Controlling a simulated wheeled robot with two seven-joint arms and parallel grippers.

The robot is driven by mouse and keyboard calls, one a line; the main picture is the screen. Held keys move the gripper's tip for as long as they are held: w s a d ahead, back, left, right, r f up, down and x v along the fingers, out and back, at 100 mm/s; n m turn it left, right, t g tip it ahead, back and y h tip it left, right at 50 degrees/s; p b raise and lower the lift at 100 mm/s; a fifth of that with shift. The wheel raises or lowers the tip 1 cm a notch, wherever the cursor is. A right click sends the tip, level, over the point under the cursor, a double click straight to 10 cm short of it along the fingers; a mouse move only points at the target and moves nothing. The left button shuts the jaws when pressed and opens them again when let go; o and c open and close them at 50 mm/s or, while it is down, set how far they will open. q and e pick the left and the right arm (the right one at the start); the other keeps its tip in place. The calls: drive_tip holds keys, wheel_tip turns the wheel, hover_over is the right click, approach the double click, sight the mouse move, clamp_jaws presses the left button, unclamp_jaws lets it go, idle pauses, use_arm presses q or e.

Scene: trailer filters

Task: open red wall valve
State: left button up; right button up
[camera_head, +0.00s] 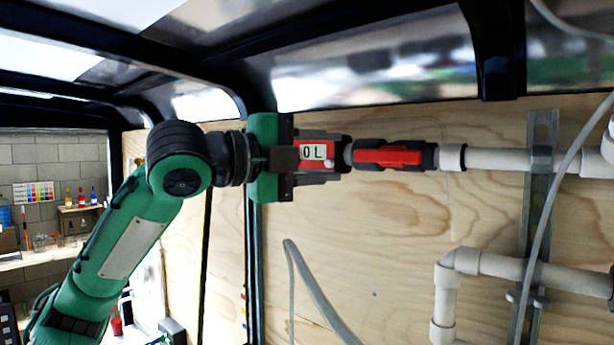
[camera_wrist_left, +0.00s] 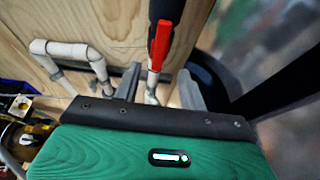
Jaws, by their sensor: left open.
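The red valve handle (camera_head: 388,156) lies along a black valve body (camera_head: 428,156) on a white pipe at the wooden wall. It points left toward my gripper, in line with the pipe. My left gripper (camera_head: 340,155) is open, with its fingertips just left of the handle's near end. In the left wrist view, the red handle (camera_wrist_left: 159,45) runs upward, with its lower end between or just beyond the tips of my open left gripper (camera_wrist_left: 160,72). I cannot tell whether a finger touches it. My right gripper is not in view.
White pipes (camera_head: 500,159) run right of the valve, with a lower bent branch (camera_head: 490,263). A metal rail (camera_head: 541,200) and a grey cable (camera_head: 550,215) cross there. A grey hose (camera_head: 310,285) hangs below my gripper. Dark frame beams (camera_head: 380,105) run above.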

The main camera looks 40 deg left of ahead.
use_arm(q)
drive_tip(key=v, duration=0.2)
drive_tip(key=shift+s+a+b, duration=0.1)
drive_tip(key=shift+s+b, duration=0.2)
idle(0.3)
